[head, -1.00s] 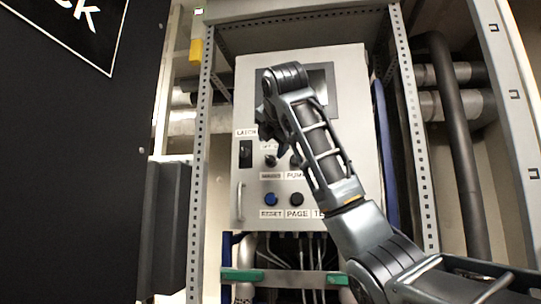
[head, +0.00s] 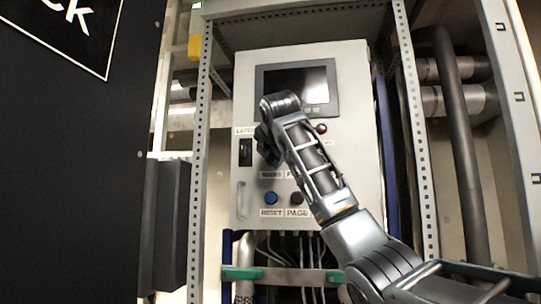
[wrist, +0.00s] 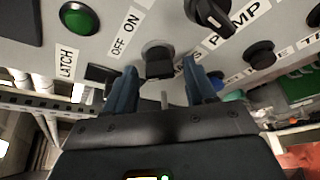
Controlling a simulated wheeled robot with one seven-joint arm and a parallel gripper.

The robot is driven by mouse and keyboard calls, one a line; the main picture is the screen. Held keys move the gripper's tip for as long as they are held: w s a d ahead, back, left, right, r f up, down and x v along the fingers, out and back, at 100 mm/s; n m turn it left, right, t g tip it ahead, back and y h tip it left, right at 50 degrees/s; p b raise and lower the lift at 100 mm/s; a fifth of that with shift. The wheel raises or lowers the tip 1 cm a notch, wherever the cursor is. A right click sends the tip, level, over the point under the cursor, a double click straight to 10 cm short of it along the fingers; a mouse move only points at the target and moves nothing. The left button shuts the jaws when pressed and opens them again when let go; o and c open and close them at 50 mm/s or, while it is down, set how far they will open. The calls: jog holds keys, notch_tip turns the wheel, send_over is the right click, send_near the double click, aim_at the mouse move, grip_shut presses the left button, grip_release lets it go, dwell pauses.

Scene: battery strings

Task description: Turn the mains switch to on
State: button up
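The mains switch (wrist: 159,62) is a dark knob on a pale round base, with OFF and ON lettering beside it in the wrist view. Its handle's setting is hard to read. My gripper (wrist: 160,72) is open, with one blue finger on each side of the knob and a visible gap to each. I cannot tell how far the fingertips are from the panel face. In the head view my gripper (head: 267,150) covers the switch, above the MAINS label (head: 270,174).
The grey control cabinet (head: 244,95) carries a screen (head: 296,85) and a blue RESET button (head: 271,198). Beside the switch in the wrist view are the pump knob (wrist: 208,14) and a green button (wrist: 78,18). A perforated frame post (head: 204,150) stands left of the cabinet.

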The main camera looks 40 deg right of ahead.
jog(key=c, duration=0.9)
jog(key=m+t, duration=0.1)
jog(key=m+b, duration=0.1)
jog(key=m, duration=0.1)
jog(key=shift+f+t, duration=0.3)
jog(key=shift+t, duration=0.1)
jog(key=m+b, duration=0.1)
jog(key=m, duration=0.1)
jog(key=m+t+b, duration=0.1)
jog(key=shift+s+d+f+m+t, duration=0.1)
jog(key=shift+f+m+t, duration=0.1)
jog(key=shift+m+t, duration=0.15)
jog(key=m, duration=0.2)
jog(key=m+t+h+b, duration=0.1)
jog(key=m, duration=0.2)
jog(key=shift+f+m+t+h, duration=0.2)
jog(key=shift+m+t+h, duration=0.05)
jog(key=shift+h, duration=0.05)
jog(key=shift+m+h+b, duration=0.65)
jog(key=shift+m+h, duration=0.25)
jog(key=shift+m, duration=1.7)
